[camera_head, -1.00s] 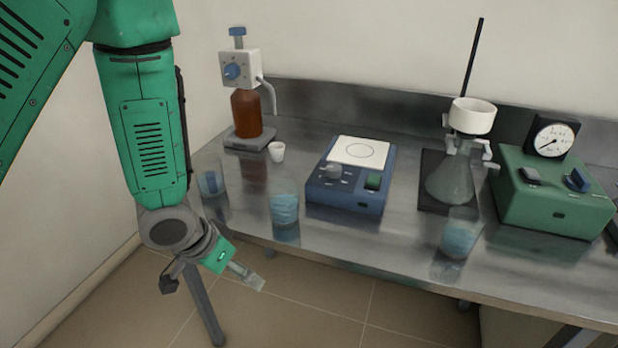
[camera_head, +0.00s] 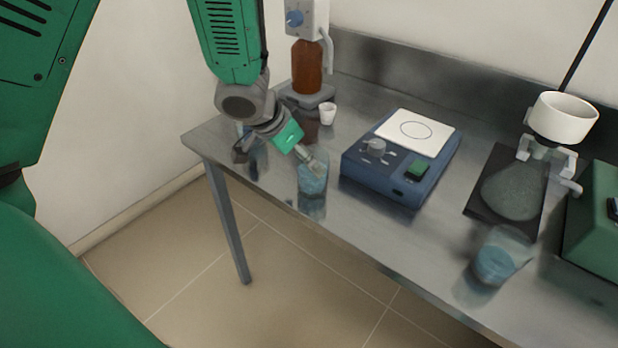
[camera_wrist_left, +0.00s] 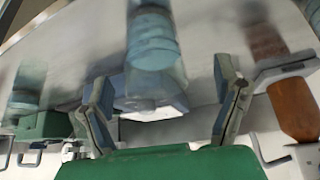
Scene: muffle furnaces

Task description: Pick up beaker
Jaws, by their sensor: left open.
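A clear glass beaker with blue liquid (camera_head: 313,184) stands upright near the front edge of the steel bench, left of the blue hotplate. In the left wrist view the beaker (camera_wrist_left: 152,42) appears ahead of and between the spread fingers. My left gripper (camera_head: 312,160) is open at the beaker's upper left side; I cannot tell whether it touches the glass. In the wrist view the open gripper (camera_wrist_left: 165,88) has no object clamped in it. A second beaker with blue liquid (camera_head: 496,264) stands at the right. Another beaker at the left is mostly hidden behind my wrist. My right gripper is out of view.
The blue hotplate (camera_head: 405,165) stands close to the right of the beaker. The bench front is mostly clear.

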